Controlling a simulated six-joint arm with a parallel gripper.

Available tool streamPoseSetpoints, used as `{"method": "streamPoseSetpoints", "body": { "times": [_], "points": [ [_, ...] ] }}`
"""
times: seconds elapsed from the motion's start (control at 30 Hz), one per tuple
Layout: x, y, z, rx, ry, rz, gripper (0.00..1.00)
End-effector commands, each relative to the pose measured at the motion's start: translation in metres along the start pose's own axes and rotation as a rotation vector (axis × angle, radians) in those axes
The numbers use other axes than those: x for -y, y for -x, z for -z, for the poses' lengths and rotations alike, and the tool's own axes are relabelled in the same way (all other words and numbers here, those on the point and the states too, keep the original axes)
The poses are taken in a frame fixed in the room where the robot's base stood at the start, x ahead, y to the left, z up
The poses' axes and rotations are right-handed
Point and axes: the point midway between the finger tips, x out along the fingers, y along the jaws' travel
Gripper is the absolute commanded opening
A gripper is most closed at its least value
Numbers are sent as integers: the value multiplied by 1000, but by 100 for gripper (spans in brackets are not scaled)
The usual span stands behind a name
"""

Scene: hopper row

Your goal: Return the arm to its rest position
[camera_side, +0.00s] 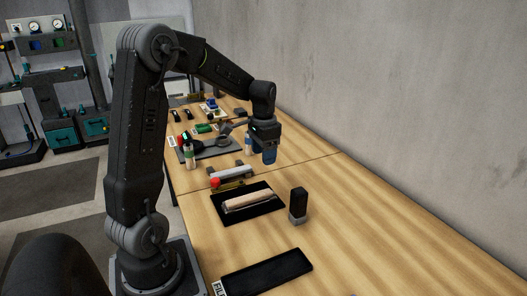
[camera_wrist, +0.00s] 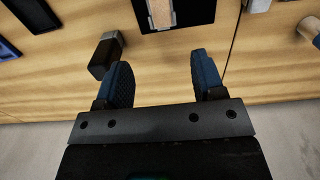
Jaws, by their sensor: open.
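My gripper (camera_side: 268,155) is in the air over the wooden table (camera_side: 330,205), in the upper middle of the side view. Its blue fingers point down. In the wrist view my gripper (camera_wrist: 163,80) has its two blue fingers apart, with nothing between them but bare table behind. The arm arches up from its base and reaches out over the table. No object is held.
A black tray (camera_side: 265,212) holds a pale wooden-looking bar (camera_side: 248,201). A black block with a grey end (camera_side: 298,205) stands to its right. An empty black tray (camera_side: 266,272) lies in front. Tools and bottles crowd the back. A grey wall (camera_side: 400,90) bounds the right.

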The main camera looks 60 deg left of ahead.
Motion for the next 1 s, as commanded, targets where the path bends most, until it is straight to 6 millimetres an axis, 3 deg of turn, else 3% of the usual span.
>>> {"method": "streamPoseSetpoints", "body": {
  "times": [0.3,0.43,0.57,0.7,0.9,1.0],
  "points": [
    [-1,4,0,-2,-1,1,63],
    [-20,17,-2,-28,-5,17,63],
    [-65,43,-13,-98,-11,51,63],
    [-122,69,-40,-201,-12,73,63],
    [-187,86,-91,-354,-12,61,63],
    [-207,87,-114,-416,-9,41,63]
  ]
}}
